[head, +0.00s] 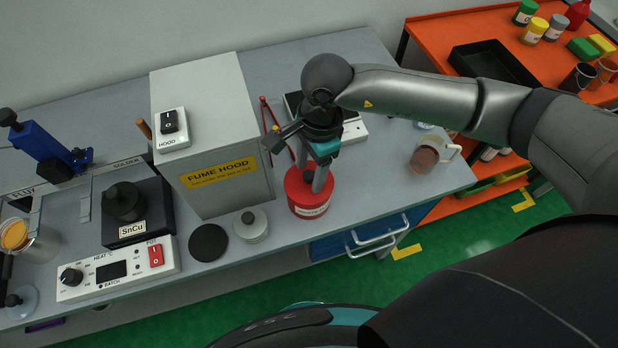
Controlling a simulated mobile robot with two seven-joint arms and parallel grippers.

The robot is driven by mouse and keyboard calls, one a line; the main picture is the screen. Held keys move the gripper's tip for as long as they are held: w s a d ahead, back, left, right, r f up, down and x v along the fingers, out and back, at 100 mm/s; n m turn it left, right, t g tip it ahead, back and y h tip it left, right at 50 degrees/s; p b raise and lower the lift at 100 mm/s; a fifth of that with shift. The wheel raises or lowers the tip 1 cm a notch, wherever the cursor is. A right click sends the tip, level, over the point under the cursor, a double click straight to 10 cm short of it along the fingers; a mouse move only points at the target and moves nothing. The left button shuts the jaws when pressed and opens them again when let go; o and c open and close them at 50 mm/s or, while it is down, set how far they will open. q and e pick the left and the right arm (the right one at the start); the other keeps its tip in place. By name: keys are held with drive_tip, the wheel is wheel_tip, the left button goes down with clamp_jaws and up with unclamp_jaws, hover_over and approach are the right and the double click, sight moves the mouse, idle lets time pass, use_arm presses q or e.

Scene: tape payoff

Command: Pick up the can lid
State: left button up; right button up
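A red can (311,208) with a white label stands near the front edge of the bench, right of the fume hood. Its red top, which I take to be the can lid (296,182), is partly hidden by my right gripper (318,184). The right gripper points down with its grey fingers at the top of the can. I cannot tell whether they are closed on the lid or only touch it. My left gripper is not in view.
The fume hood (215,138) stands close on the left. A round grey container with a knob (251,226) and a black disc (208,244) lie left of the can. A white device (352,128) is behind the gripper. A glass mug (428,155) stands to the right.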

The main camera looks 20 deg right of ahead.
clamp_jaws()
idle(0.5)
drive_tip(key=shift+r, duration=0.1)
